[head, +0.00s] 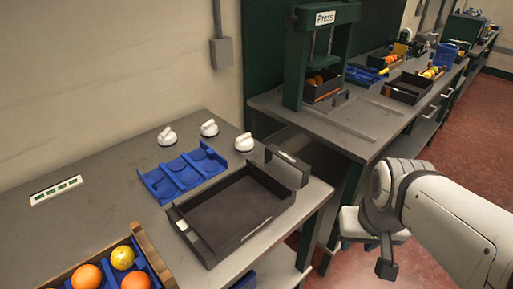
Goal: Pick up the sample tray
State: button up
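A blue tray (183,172) with a few shallow compartments lies empty on the near grey bench in the head view. A black rectangular tray (238,208) with raised handles at both ends sits just right of it and looks empty. I cannot tell by name which one is the sample tray. At the lower left, a wooden-sided crate (143,240) with a blue insert holds oranges and a yellow fruit; the frame edge cuts it off. My gripper (386,262) hangs at the lower right, beyond the bench's right edge and apart from both trays. Its fingers are not clear.
Three white knobs (209,128) stand behind the trays. A panel (56,190) lies at the bench's left. A green press (320,60) with oranges stands on the far bench (375,115), with another black tray (407,88) and fruit. The red floor (450,150) is open at right.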

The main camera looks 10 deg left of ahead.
jog(key=shift+a+r, duration=0.1)
jog(key=shift+a, duration=0.1)
jog(key=m+g+p, duration=0.3)
jog(key=m+p, duration=0.5)
send_over(256, 222)
jog(key=shift+f, duration=0.4)
notch_tip(256, 222, down, 8)
jog(key=shift+r+p, duration=0.25)
jog(key=shift+p, duration=0.3)
jog(key=shift+c, duration=0.3)
